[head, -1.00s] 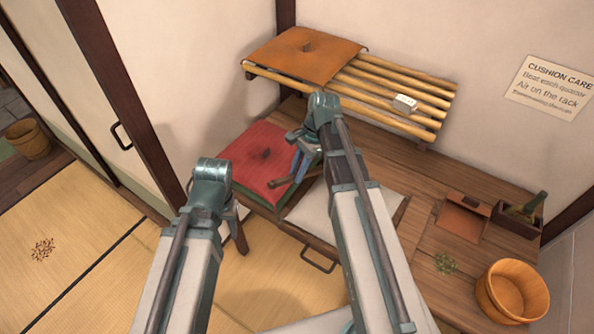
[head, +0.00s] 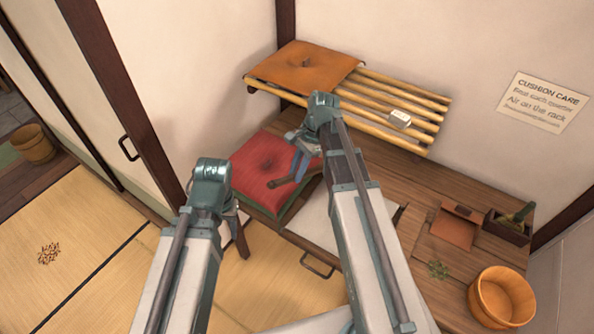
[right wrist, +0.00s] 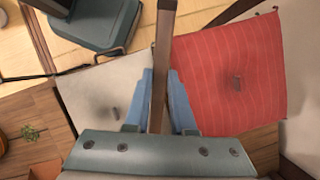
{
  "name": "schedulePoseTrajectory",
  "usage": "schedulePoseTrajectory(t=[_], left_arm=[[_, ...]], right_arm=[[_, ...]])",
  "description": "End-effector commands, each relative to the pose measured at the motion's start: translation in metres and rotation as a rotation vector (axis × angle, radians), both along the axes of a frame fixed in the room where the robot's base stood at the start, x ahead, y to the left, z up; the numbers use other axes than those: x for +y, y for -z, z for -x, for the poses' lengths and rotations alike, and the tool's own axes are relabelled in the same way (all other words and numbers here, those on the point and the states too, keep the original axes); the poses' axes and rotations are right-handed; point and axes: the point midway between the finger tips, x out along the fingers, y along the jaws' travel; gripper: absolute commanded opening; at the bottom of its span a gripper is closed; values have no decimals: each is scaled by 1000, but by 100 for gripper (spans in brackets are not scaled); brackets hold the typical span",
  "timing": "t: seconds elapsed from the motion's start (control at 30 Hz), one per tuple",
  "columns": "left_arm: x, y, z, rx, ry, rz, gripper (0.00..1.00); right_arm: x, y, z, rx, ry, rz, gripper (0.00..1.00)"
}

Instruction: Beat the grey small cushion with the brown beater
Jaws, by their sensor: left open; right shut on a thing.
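The grey small cushion (head: 318,222) lies flat on the wooden bench, partly hidden by my right arm. It shows pale with a small central tuft in the right wrist view (right wrist: 95,88). My right gripper (head: 303,165) is shut on the brown beater (head: 281,183). In the head view, the beater is over the red cushion's near edge, left of the grey one. My left gripper (head: 236,218) is open, low beside the bench, its fingers mostly hidden.
A red cushion (head: 262,160) lies on a green one left of the grey cushion. An orange cushion (head: 303,68) and a small pale block (head: 400,119) rest on the slatted rack (head: 420,132). A wooden tub (head: 503,297) stands at right. Tatami floor at left is mostly clear.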

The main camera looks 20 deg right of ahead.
Motion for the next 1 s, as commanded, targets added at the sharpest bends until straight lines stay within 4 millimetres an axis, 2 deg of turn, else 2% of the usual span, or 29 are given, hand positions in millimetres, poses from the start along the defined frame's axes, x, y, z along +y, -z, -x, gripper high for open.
schedulePoseTrajectory(t=[0.27, 0.37, 0.8, 1.0], left_arm=[[0, 9, 0, 0, 0, 0, 50], [0, 22, 0, 0, 0, 0, 50], [0, 101, 0, 0, 0, 0, 50], [0, 82, 0, 0, 0, 0, 50]], right_arm=[[0, 9, 0, 0, 0, 0, 0], [0, 22, 0, 0, 0, 0, 0], [0, 101, 0, 0, 0, 0, 0], [0, 82, 0, 0, 0, 0, 0]])
